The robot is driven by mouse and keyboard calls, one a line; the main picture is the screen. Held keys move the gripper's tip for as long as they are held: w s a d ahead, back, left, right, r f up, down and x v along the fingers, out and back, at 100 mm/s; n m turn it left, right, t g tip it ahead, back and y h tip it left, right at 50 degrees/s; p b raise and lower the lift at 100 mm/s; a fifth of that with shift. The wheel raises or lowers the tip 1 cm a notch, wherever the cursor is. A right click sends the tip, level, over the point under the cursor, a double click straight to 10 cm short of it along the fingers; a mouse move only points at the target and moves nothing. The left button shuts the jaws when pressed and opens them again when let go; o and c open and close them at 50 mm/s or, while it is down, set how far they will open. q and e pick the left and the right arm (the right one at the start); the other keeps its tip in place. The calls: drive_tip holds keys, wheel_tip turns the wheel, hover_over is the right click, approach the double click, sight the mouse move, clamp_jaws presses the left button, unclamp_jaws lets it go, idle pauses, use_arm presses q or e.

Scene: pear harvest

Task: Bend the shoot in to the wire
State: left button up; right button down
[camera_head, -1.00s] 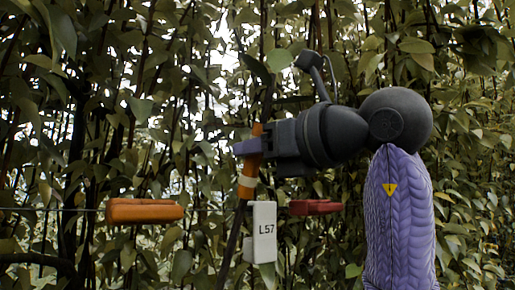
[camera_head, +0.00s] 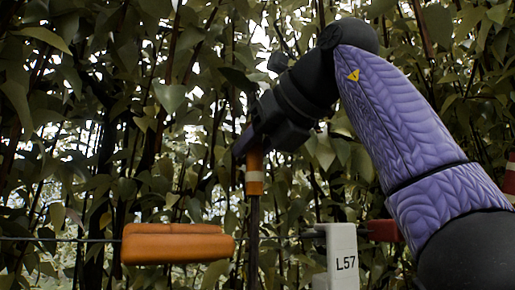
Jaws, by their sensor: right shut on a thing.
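My right gripper (camera_head: 250,142) is shut on the shoot (camera_head: 254,225) at the upper end of an orange band (camera_head: 254,173) with a pale stripe. The shoot is a thin dark stem and hangs nearly upright below the band. The wire (camera_head: 60,239) runs level from the left edge to an orange block (camera_head: 178,243). The shoot passes just right of that block, and a small gap shows between them. Whether the shoot touches the wire's line in depth, I cannot tell. My left gripper is out of view.
A red and white object (camera_head: 509,178) shows at the right edge. Dense leaves and stems fill the background.

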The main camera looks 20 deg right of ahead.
drive_tip(key=shift+r, duration=0.1)
drive_tip(key=c, duration=0.8)
unclamp_jaws()
drive_tip(key=o, duration=0.4)
drive_tip(key=shift+w, duration=0.4)
drive_tip(key=v, duration=0.7)
drive_tip(key=shift+s, duration=0.3)
drive_tip(key=shift+s, duration=0.1)
